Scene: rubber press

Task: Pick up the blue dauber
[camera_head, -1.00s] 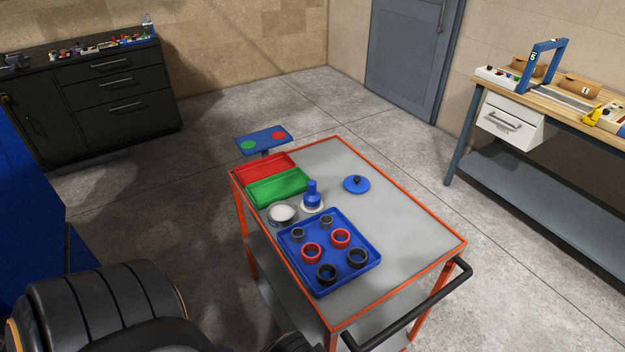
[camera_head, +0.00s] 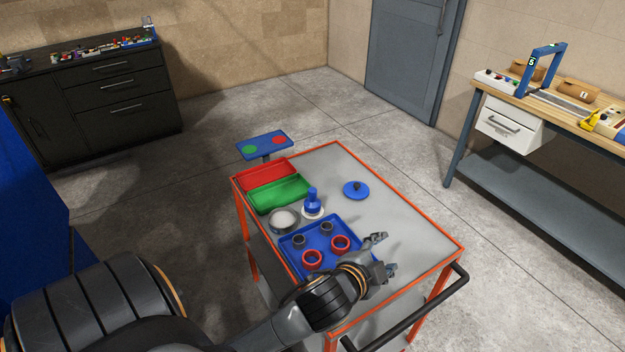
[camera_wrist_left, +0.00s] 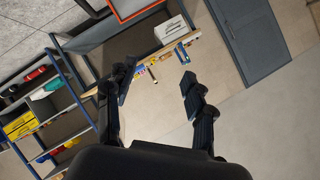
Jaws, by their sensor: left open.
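The blue dauber (camera_head: 312,201) stands upright on a small white round base on the cart top, beside a round metal tin with pale contents (camera_head: 284,220). My left gripper (camera_head: 383,254) is open and empty over the right front part of the cart, to the right of the blue tray and apart from the dauber. In the left wrist view its two fingers (camera_wrist_left: 155,85) are spread with nothing between them, and the dauber does not show there. My right gripper is not in view.
The orange-edged cart (camera_head: 419,231) also carries a blue tray (camera_head: 289,250) of red and dark rings, red (camera_head: 266,176) and green (camera_head: 281,194) trays, and a blue lid with a knob (camera_head: 356,191). A black handle (camera_head: 420,308) runs along the front. The cart's back right is clear.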

